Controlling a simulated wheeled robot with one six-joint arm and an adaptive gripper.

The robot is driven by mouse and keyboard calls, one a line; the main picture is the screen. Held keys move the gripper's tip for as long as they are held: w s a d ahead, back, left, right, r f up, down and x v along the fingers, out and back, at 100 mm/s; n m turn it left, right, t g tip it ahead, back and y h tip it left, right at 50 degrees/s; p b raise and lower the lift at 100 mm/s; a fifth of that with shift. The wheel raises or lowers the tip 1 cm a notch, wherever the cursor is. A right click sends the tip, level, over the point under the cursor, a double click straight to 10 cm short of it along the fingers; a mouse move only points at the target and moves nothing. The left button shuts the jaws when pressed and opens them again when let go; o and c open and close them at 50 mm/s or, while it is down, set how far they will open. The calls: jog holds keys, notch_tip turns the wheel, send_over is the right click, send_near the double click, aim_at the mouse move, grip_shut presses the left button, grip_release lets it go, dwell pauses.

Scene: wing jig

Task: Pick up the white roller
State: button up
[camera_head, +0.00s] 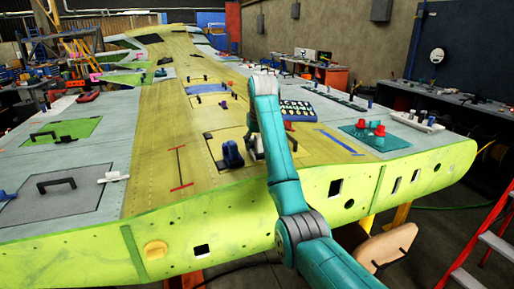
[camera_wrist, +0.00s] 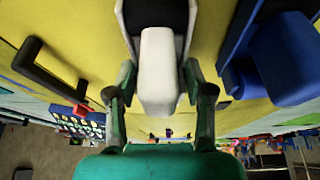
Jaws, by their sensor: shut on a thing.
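The white roller (camera_wrist: 160,75) is in the middle of the wrist view, between the two fingers of my gripper (camera_wrist: 160,50). The gripper is shut on it, with a finger on each side. The yellow wing surface lies behind it; I cannot tell whether the roller touches it. In the head view my teal arm reaches over the wing panel and hides most of the gripper and the roller.
A blue roller-like piece (camera_wrist: 285,60) stands close to the right in the wrist view; it shows in the head view too (camera_head: 232,152). A black handle (camera_wrist: 45,70) is at the left. The wing (camera_head: 165,120) carries several tools. A red ladder (camera_head: 490,240) stands at right.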

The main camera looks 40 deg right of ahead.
jog(key=shift+r, duration=0.1)
notch_tip(320, 180, up, 10)
jog(key=shift+f, duration=0.1)
dwell(0.5)
